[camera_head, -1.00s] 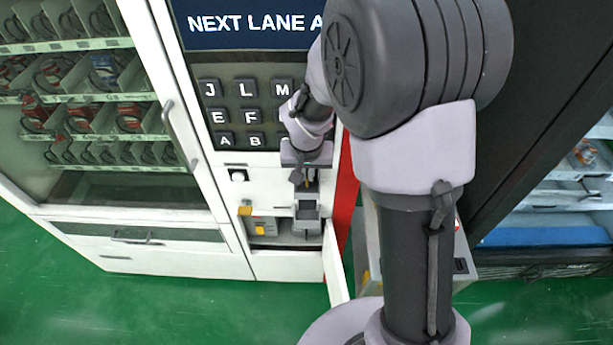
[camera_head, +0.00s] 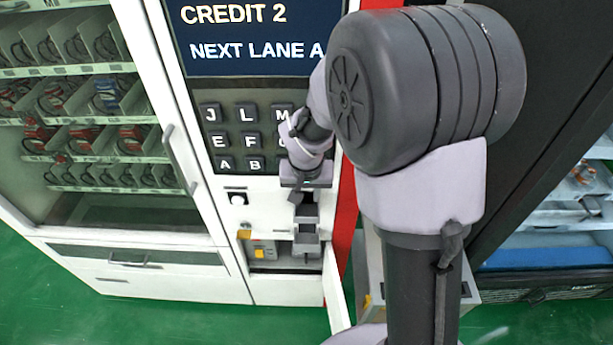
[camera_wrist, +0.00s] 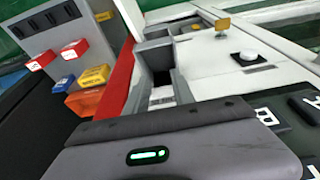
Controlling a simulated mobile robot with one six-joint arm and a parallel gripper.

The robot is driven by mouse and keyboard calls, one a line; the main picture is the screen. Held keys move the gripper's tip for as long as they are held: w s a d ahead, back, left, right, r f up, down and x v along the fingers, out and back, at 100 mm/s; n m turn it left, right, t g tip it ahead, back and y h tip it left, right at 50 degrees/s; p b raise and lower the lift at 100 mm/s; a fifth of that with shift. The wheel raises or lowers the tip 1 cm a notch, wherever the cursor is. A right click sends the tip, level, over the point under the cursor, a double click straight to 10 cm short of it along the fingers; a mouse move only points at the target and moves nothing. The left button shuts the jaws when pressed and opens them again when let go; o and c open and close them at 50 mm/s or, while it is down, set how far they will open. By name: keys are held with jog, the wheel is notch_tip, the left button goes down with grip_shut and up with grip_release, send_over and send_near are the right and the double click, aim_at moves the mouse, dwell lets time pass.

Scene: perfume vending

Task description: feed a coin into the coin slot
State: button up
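The white machine panel (camera_head: 265,215) carries a keypad (camera_head: 246,138) and a display (camera_head: 250,55) reading "CREDIT 2" and "NEXT LANE A". My gripper (camera_head: 305,212) points down in front of the panel, right of the white round knob (camera_head: 237,198) and just above a grey block (camera_head: 307,236). In the wrist view, my gripper (camera_wrist: 161,92) has its grey fingers apart, with white surface showing between them. No coin shows between the fingers. I cannot clearly make out the coin slot; the grey block also shows beyond the fingers in the wrist view (camera_wrist: 155,52).
A small white door (camera_head: 336,288) stands ajar below the panel. A yellow tab (camera_head: 244,234) sticks out left of the grey block. The wrist view shows a grey slotted box (camera_wrist: 45,25) with red, yellow and orange blocks (camera_wrist: 85,100). A red strip (camera_head: 345,205) runs beside the panel.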

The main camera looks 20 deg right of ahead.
jog(key=p+v, duration=0.2)
jog(key=v, duration=1.3)
jog(key=shift+r, duration=0.2)
jog(key=shift+s, duration=0.1)
